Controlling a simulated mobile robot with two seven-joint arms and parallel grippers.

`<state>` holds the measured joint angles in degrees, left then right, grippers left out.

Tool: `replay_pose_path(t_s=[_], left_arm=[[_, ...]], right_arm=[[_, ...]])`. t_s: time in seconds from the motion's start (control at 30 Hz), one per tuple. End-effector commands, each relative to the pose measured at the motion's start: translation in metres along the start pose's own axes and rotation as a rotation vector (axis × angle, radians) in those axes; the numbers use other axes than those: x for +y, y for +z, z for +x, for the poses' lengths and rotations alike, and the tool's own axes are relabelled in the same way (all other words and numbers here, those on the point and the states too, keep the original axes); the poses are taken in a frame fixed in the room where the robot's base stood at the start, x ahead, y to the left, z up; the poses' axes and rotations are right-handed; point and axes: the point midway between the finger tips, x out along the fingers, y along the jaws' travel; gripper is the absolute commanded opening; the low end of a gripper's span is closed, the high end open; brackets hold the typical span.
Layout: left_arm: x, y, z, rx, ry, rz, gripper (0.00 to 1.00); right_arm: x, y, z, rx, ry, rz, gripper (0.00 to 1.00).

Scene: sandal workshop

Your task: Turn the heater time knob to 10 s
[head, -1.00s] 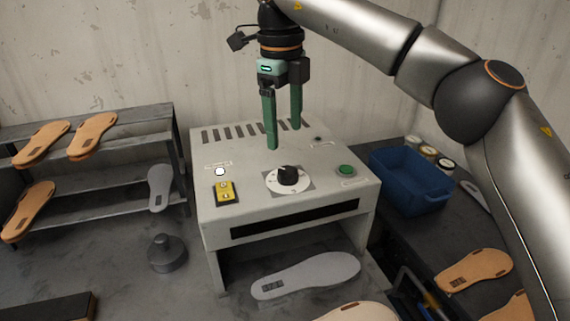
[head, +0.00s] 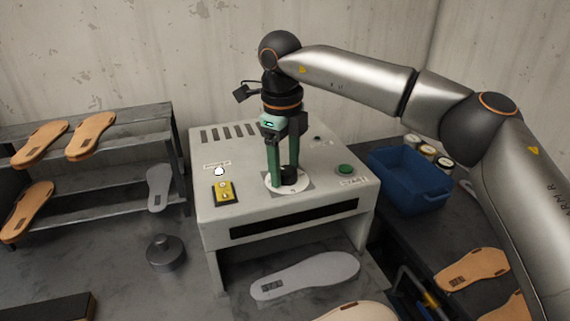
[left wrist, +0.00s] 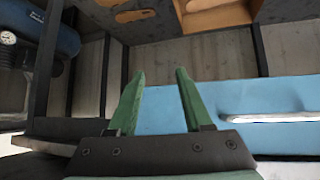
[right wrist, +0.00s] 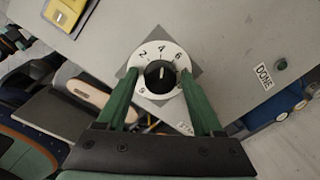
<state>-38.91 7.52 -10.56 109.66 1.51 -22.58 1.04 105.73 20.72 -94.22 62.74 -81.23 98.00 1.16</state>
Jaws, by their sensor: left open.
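The heater (head: 240,205) is a pale grey box on legs. Its time knob (head: 290,174) is black on a white dial (head: 270,182) on the sloping top. In the right wrist view the knob (right wrist: 159,78) has a white pointer line aimed at about the 4; 2, 4, 6 and 8 show on the dial. My right gripper (head: 283,172) points down from above, its green fingers on either side of the knob. The right wrist view shows gaps between fingers and knob, so it looks open. My left gripper (left wrist: 160,72) is open and empty, away from the heater.
A yellow switch box (head: 224,193) and a green button (head: 345,169) flank the dial. A grey sole (head: 305,275) lies under the heater. A blue crate (head: 410,180) stands to the right, a sole rack (head: 100,140) to the left.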

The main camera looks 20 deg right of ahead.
Motion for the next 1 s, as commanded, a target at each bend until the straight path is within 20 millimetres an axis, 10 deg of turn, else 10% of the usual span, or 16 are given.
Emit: replay_pose_path(t_s=[0.57,1.0], left_arm=[[-0.0002,-0.0006,0.0001,0.001,0.0,0.0,0.5],[-0.0001,-0.0016,-0.0007,0.001,0.0,0.0,0.5]], right_arm=[[0.0,0.0002,-0.0007,-0.001,0.0,0.0,0.02],[-0.0001,0.0007,-0.0009,0.004,0.001,0.072,0.0]])
